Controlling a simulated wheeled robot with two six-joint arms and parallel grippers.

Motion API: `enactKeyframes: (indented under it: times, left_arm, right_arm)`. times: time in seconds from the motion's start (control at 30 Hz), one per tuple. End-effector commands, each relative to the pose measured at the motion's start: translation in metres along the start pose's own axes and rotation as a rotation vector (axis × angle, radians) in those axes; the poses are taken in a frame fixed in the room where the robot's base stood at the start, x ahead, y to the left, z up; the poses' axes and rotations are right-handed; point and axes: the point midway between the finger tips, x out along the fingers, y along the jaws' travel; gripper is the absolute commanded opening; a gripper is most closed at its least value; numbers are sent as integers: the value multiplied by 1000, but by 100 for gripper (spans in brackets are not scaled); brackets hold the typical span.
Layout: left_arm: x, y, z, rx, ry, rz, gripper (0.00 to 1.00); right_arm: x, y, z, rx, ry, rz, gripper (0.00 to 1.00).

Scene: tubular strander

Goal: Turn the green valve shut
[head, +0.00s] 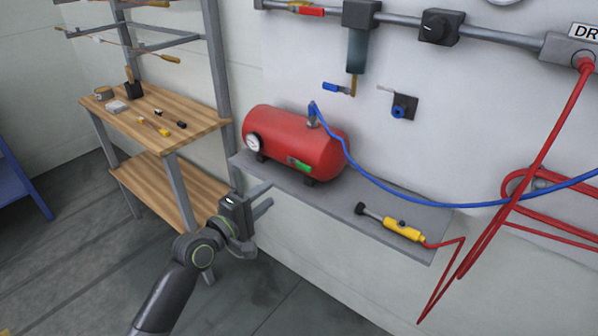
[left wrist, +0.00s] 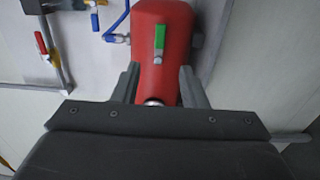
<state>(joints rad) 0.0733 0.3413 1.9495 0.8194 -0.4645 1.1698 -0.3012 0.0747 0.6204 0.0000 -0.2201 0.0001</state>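The green valve (head: 299,163) has a short green lever and sits on the low front of a red tank (head: 290,138) on the grey shelf. In the left wrist view the green lever (left wrist: 160,36) stands lengthwise in the picture, its pivot at the lower end. My left gripper (head: 264,201) is below and left of the valve, in front of the shelf, and apart from the tank. Its two fingers (left wrist: 158,88) are spread, with nothing held between them; the red tank shows beyond. My right gripper is not in view.
The grey shelf (head: 390,240) holds a yellow tool (head: 403,229) with a red hose. A blue hose (head: 385,188) runs from the tank's top to the right. A wooden workbench (head: 190,120) with small items stands at left. A pipe (head: 495,34) with fittings runs along the wall above.

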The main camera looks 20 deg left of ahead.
Motion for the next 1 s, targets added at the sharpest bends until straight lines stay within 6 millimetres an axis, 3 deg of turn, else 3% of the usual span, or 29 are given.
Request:
enactKeyframes:
  times: [0.3,0.5,0.7,1.0]
  left_arm:
    - [68,1,1,-1,-2,1,39]
    - [101,0,1,0,-1,0,39]
    - [120,-1,0,0,-1,-1,39]
    - [126,0,0,1,0,-1,39]
  right_arm:
    - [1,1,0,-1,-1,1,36]
    - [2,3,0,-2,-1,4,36]
    - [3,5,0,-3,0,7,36]
    - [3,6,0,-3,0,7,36]
